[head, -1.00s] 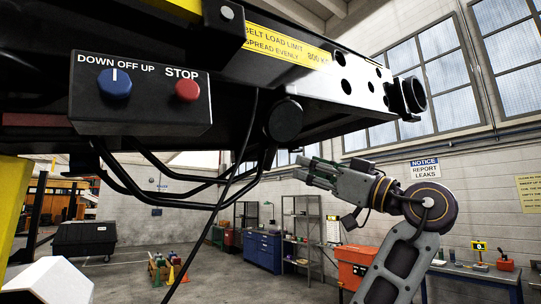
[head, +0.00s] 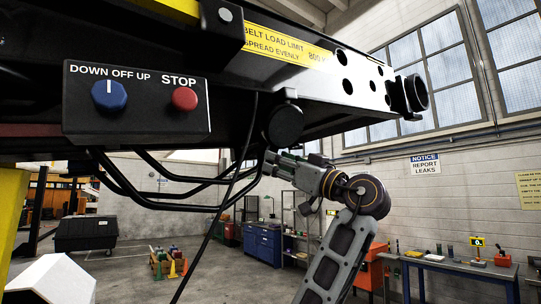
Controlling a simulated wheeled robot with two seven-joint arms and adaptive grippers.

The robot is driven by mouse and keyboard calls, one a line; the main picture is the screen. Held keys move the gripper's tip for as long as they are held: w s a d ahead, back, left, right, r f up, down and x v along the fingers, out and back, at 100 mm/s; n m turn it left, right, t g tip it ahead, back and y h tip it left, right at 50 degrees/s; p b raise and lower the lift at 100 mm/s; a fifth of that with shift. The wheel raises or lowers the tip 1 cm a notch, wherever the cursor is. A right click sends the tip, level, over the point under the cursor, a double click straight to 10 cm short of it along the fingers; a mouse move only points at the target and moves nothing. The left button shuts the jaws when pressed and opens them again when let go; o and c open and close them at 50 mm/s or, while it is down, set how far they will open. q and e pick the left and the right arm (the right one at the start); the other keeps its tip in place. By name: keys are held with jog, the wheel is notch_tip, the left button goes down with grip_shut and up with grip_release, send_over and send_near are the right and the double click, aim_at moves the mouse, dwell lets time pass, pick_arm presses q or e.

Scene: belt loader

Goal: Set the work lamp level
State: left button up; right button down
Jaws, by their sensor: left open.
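A round black housing (head: 284,124) hangs on a short bracket under the boom. It looks like the work lamp, seen from its side or back; I cannot tell its tilt. My right gripper is not in view.
The black boom (head: 345,85) spans the top. A control box (head: 137,104) with a blue knob and red stop button hangs at left. Bent black tubes (head: 180,205) and a thin cable (head: 215,220) run below. A workbench (head: 455,268) stands at right.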

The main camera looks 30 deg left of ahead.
pick_arm(q)
jog(key=shift+p+x, duration=0.55)
jog(key=shift+x, duration=1.25)
grip_shut()
